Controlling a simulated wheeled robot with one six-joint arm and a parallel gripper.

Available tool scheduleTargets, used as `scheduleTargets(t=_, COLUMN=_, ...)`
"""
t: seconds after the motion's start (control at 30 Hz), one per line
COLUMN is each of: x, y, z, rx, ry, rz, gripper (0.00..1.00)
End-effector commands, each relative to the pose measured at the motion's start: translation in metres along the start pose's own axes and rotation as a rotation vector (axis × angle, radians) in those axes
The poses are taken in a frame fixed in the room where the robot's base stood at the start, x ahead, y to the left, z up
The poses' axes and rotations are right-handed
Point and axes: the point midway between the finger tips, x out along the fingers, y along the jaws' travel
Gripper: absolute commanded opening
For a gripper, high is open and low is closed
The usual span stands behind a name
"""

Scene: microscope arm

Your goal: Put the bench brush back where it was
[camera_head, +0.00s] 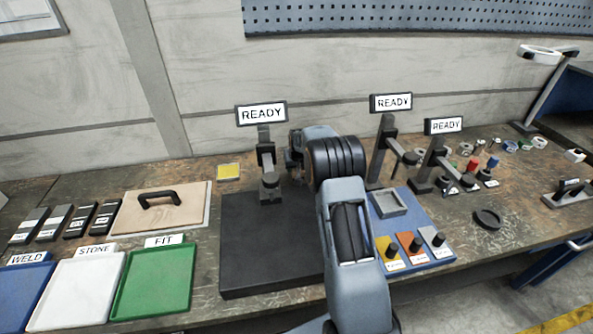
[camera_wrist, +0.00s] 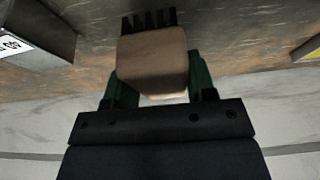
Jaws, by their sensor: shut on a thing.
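The bench brush (camera_wrist: 152,58) shows in the wrist view as a tan block with dark bristles at its far end. My gripper (camera_wrist: 158,75) is shut on the block, with one green finger on each side. The bristles point towards the brown worktop, and I cannot tell whether they touch it. In the head view my own arm hides the brush and the fingers, behind the dark mat and near the wall.
A READY stand (camera_head: 268,160) rises left of my arm, with two more on the right. The dark mat (camera_head: 262,245) is bare in front. A yellow pad (camera_head: 229,171), a handled board (camera_head: 185,208) and coloured trays (camera_head: 155,280) lie left. A blue tray with knobs (camera_head: 440,240) lies right.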

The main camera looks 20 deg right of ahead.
Motion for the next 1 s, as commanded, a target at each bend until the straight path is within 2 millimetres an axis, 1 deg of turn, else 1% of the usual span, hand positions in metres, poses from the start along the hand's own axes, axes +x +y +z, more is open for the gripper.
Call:
scheduleTargets(t=0.03, x=0.006, y=0.0, z=0.003, rx=0.0, ry=-0.002, rz=0.0, gripper=0.29)
scheduleTargets(t=0.13, x=0.016, y=0.0, z=0.007, rx=0.0, ry=-0.001, rz=0.0, gripper=0.29)
scheduleTargets(t=0.53, x=0.022, y=0.0, z=0.009, rx=0.0, ry=0.001, rz=0.0, gripper=0.29)
scheduleTargets(t=0.57, x=0.022, y=0.0, z=0.01, rx=0.0, ry=0.001, rz=0.0, gripper=0.52)
scheduleTargets(t=0.6, x=0.021, y=0.0, z=0.009, rx=0.0, ry=0.001, rz=0.0, gripper=0.56)
scheduleTargets(t=0.8, x=0.021, y=0.0, z=0.009, rx=0.0, ry=0.0, rz=0.0, gripper=0.75)
scheduleTargets(t=0.83, x=0.021, y=0.0, z=0.009, rx=0.0, ry=0.0, rz=0.0, gripper=0.76)
scheduleTargets(t=1.0, x=0.021, y=0.0, z=0.009, rx=0.0, ry=0.0, rz=0.0, gripper=0.76)
